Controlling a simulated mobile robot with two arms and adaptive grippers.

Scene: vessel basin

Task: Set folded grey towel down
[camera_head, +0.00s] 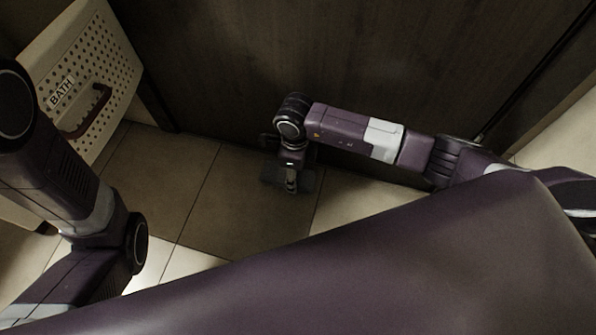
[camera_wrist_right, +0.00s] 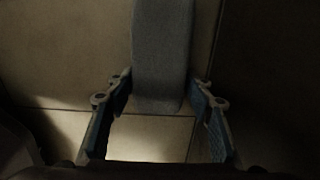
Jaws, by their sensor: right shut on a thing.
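The folded grey towel (camera_wrist_right: 162,50) runs down from the top of the right wrist view as a long, thick grey strip, with its lower end between my fingers. My right gripper (camera_wrist_right: 162,92) has one finger on each side of it and is shut on it. In the head view my right gripper (camera_head: 291,187) points down over the floor tiles near the dark panel, with the towel (camera_head: 306,181) showing small and dark around its fingers. I cannot tell whether the towel touches the floor. My left arm shows at the left, but its gripper is out of view.
A cream perforated bin (camera_head: 95,70) marked BATH, with a brown handle (camera_head: 88,112), stands at the upper left. A dark panel (camera_head: 360,60) rises behind my right gripper. Tiled floor (camera_head: 215,205) is clear between the bin and that gripper.

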